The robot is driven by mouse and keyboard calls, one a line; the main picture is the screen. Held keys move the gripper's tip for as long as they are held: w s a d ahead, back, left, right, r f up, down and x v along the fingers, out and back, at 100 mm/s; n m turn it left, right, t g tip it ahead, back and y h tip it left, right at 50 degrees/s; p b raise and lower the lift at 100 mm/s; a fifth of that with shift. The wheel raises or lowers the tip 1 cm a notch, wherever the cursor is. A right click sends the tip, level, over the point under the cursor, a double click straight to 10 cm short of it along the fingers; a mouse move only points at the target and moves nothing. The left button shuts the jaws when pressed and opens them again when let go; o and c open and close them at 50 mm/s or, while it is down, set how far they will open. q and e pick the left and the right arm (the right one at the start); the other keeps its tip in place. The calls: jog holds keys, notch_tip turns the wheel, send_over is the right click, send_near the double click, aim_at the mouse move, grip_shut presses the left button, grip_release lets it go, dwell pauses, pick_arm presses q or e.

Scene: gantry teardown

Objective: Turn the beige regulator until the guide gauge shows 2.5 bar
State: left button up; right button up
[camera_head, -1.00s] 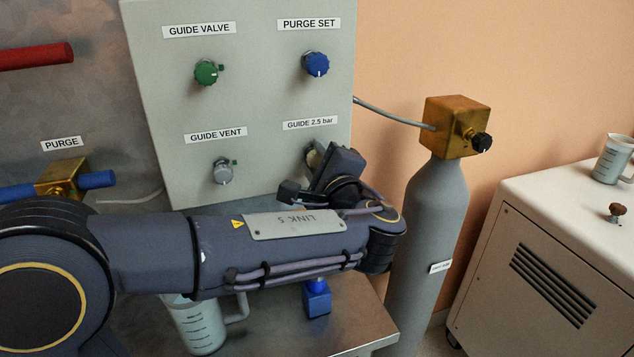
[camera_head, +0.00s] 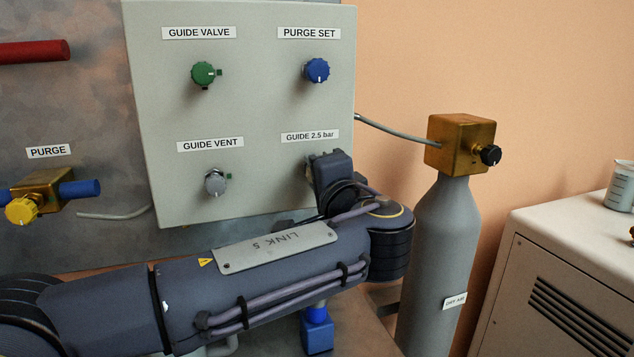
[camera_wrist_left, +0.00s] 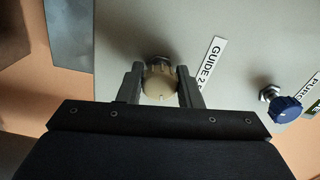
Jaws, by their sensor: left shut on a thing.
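The beige regulator knob (camera_wrist_left: 160,84) sits on the grey panel (camera_head: 270,100) beside the "GUIDE 2.5 bar" label (camera_head: 309,136). In the left wrist view my left gripper (camera_wrist_left: 160,88) has one finger on each side of the knob and is shut on it. A small pale mark shows on the knob's front edge. In the head view my left wrist (camera_head: 332,180) is up against the panel below that label and hides the knob. No gauge face shows in either view. My right gripper is not in view.
The panel also carries a green knob (camera_head: 203,73), a blue knob (camera_head: 316,70) and a grey knob (camera_head: 215,182). A grey gas cylinder (camera_head: 440,250) with a brass block (camera_head: 460,144) stands right of my arm. A white cabinet (camera_head: 570,270) is at the right.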

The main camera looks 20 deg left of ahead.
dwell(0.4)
pick_arm(q)
jog(key=o, duration=1)
jog(key=v, duration=0.7)
jog(key=shift+s+d+p, duration=0.25)
jog(key=shift+s+p, duration=0.1)
jog(key=shift+p, duration=0.05)
